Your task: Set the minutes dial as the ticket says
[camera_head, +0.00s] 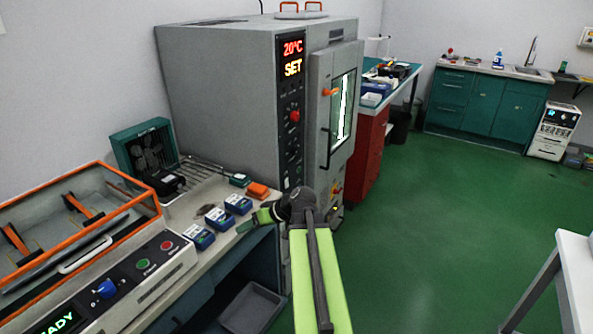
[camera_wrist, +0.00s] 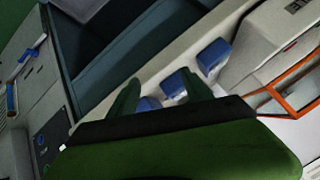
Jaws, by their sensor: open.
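The grey chamber (camera_head: 225,95) stands at the back of the bench in the head view. Its lit display (camera_head: 292,58) reads 20°C and SET. Below it is a dark control strip (camera_head: 291,150) with a red knob or button (camera_head: 295,116) and small dark controls; I cannot tell which is the minutes dial. No readable ticket shows. My gripper (camera_head: 252,218) is low in front of the chamber, over the bench's front edge, apart from the panel. In the wrist view my gripper (camera_wrist: 160,78) is open and empty, with blue-topped boxes (camera_wrist: 213,57) beyond its fingers.
Three blue-and-white boxes (camera_head: 219,218) line the bench edge. An orange-framed machine (camera_head: 75,235) with a blue knob (camera_head: 106,288) stands at left. A grey bin (camera_head: 252,308) lies below. A white table (camera_head: 575,270) is at right. Green floor (camera_head: 440,220) between is clear.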

